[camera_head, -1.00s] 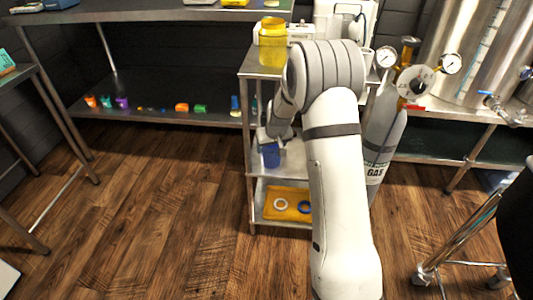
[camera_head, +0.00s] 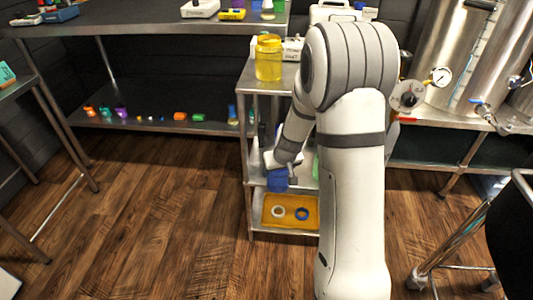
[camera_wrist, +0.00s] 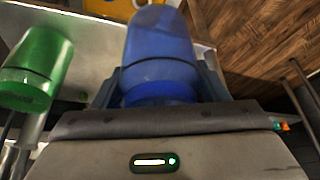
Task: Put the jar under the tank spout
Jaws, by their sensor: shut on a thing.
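My gripper (camera_head: 283,166) is shut on a blue jar (camera_wrist: 160,55), which fills the middle of the wrist view between the two fingers. In the head view the blue jar (camera_head: 277,181) is at the front edge of the cart's middle shelf; I cannot tell whether it touches the shelf. The steel tank (camera_head: 440,55) stands at the right on a bench. Its spout (camera_head: 488,110), with a blue-handled valve, is low on the tank front, well to the right of my gripper.
A yellow jar (camera_head: 268,60) stands on the cart top. A green jar (camera_wrist: 35,70) is left of the held jar in the wrist view. An orange tray (camera_head: 288,222) with two rings lies on the lower shelf. A chair (camera_head: 470,235) stands front right. The floor at left is clear.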

